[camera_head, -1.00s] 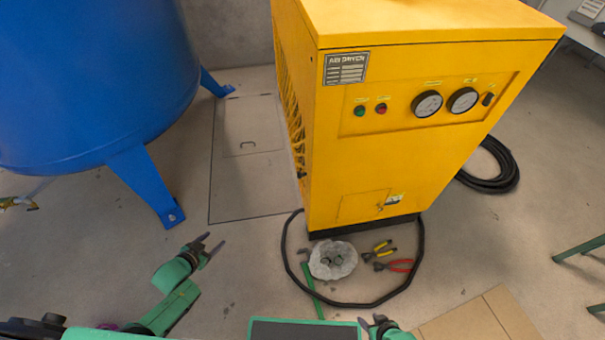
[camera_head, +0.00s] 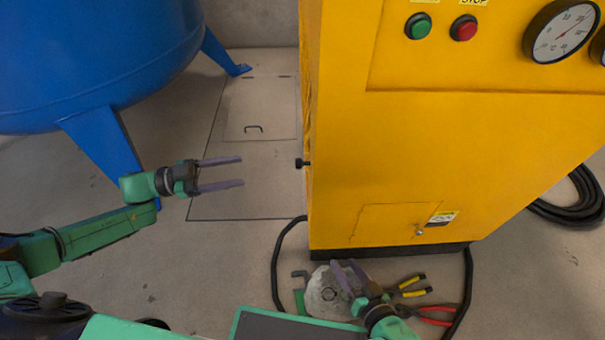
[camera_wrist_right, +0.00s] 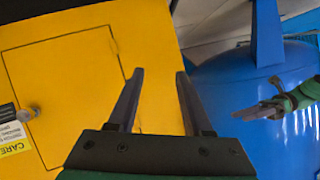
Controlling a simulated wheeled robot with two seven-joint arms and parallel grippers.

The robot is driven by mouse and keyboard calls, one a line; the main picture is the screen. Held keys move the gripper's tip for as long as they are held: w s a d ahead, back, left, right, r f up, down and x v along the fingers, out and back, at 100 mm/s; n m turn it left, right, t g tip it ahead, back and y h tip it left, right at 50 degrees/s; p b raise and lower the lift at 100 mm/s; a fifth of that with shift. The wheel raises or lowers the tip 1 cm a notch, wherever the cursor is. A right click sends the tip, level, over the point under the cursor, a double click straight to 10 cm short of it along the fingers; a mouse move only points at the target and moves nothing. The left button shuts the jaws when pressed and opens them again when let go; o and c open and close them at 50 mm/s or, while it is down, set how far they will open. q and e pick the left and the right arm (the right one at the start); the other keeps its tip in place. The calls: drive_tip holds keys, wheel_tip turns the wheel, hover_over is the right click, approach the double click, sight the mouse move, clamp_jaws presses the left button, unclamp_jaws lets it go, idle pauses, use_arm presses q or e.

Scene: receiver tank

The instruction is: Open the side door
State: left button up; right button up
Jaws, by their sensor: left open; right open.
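The yellow air dryer cabinet (camera_head: 350,150) stands at the right in the head view. Its left side face is seen nearly edge-on, and a black knob (camera_head: 302,163) sticks out from it. A small outlined front panel (camera_head: 385,225) has a round metal knob and a label; this panel (camera_wrist_right: 65,85) also shows in the right wrist view. My left gripper (camera_head: 242,171) is open and empty, pointing right toward the black knob, with a gap between. My right gripper (camera_head: 347,263) is open and empty, low in front of the cabinet; its fingers (camera_wrist_right: 160,72) show in the right wrist view.
A blue tank (camera_head: 90,60) on legs stands at the left. A floor hatch (camera_head: 245,195) lies between tank and cabinet. A black hose (camera_head: 278,265), a pale stone-like lump (camera_head: 325,295) and pliers (camera_head: 410,285) lie on the floor by the cabinet's front.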

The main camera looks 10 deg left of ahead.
use_arm(q)
drive_tip(key=s+b+x, duration=0.1)
drive_tip(key=b+x, duration=0.1)
drive_tip(key=x, duration=1.2)
drive_tip(key=shift+d+r+g+b, duration=0.25)
drive_tip(key=shift+d+g+b, duration=0.05)
drive_tip(key=shift+d+g, duration=0.15)
use_arm(e)
drive_tip(key=f, duration=0.1)
drive_tip(key=f+t, duration=0.1)
drive_tip(key=shift+w+a+f, duration=0.15)
drive_tip(key=shift+w+f, duration=0.1)
drive_tip(key=shift+f, duration=0.1)
use_arm(q)
clamp_jaws()
drive_tip(key=shift+s+f, duration=0.1)
